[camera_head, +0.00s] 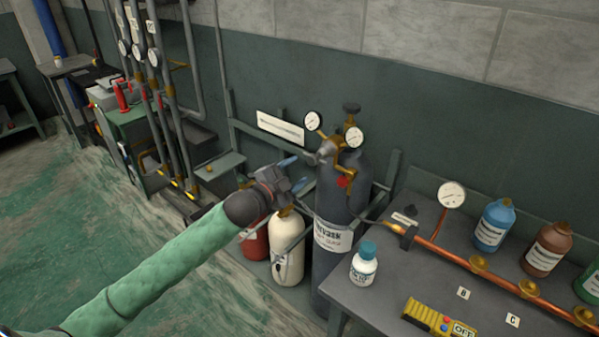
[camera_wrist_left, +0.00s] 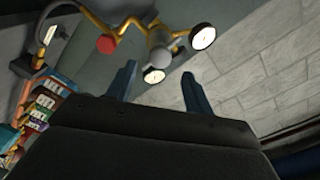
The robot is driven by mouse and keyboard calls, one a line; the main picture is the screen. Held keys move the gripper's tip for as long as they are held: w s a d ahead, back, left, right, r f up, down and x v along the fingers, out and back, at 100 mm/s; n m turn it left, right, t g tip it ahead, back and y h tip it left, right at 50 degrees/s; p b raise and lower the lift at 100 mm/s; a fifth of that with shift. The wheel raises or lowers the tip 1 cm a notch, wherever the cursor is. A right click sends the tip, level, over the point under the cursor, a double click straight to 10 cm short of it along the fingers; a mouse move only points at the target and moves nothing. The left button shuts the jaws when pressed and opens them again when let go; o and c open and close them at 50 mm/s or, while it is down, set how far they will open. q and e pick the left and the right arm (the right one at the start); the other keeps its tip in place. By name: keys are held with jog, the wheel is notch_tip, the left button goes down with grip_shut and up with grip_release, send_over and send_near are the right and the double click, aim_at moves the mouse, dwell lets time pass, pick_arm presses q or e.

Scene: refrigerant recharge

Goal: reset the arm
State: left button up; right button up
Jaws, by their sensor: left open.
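My left arm, in a green sleeve, reaches in from the left in the head view. Its gripper (camera_head: 294,172) is open and empty, with blue fingertips, left of the tall dark gas cylinder (camera_head: 335,220). In the left wrist view the two blue fingers (camera_wrist_left: 158,88) stand apart with nothing between them. Beyond them are the brass regulator (camera_wrist_left: 160,40) and its white gauges (camera_wrist_left: 203,37). The regulator also shows on top of the cylinder in the head view (camera_head: 343,153), with a red knob. My gripper looks apart from it. My right gripper is not in view.
A white cylinder (camera_head: 287,245) and a red one (camera_head: 254,240) stand below my gripper. At right, a grey table (camera_head: 385,300) holds a copper pipe (camera_head: 455,258), a gauge (camera_head: 451,195), bottles and a yellow meter (camera_head: 438,319). Open floor (camera_head: 60,215) lies at left.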

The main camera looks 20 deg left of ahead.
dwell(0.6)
pick_arm(q)
jog(key=w+a+f+n+g+y, duration=0.25)
jog(key=a+f, duration=0.25)
jog(key=f, duration=0.4)
jog(key=w+a+f+n+g+y, duration=0.1)
jog(key=w+a+f+n+y, duration=0.1)
jog(key=a+f+n+y, duration=0.35)
jog(key=s+f+n+g, duration=0.15)
jog(key=s+f, duration=0.25)
jog(key=f, duration=1)
jog(key=s+f+n+g, duration=0.1)
jog(key=s+f+g, duration=0.25)
jog(key=f, duration=0.95)
jog(key=s+d+f+n+g+h, duration=0.15)
jog(key=s+d+f, duration=0.25)
jog(key=s+f, duration=0.65)
jog(key=s+d+f+g, duration=0.3)
jog(key=s+d+f, duration=0.1)
jog(key=s+f, duration=0.65)
jog(key=s+d+f+g, duration=0.1)
jog(key=s+d+f, duration=0.3)
jog(key=s, duration=0.6)
jog(key=s+d+f+g, duration=0.1)
jog(key=s+d+f, duration=0.4)
jog(key=s, duration=0.5)
jog(key=shift+s+d+f+n+h, duration=0.15)
jog(key=shift+s+d+n+h, duration=0.1)
jog(key=shift+d+n+h, duration=0.3)
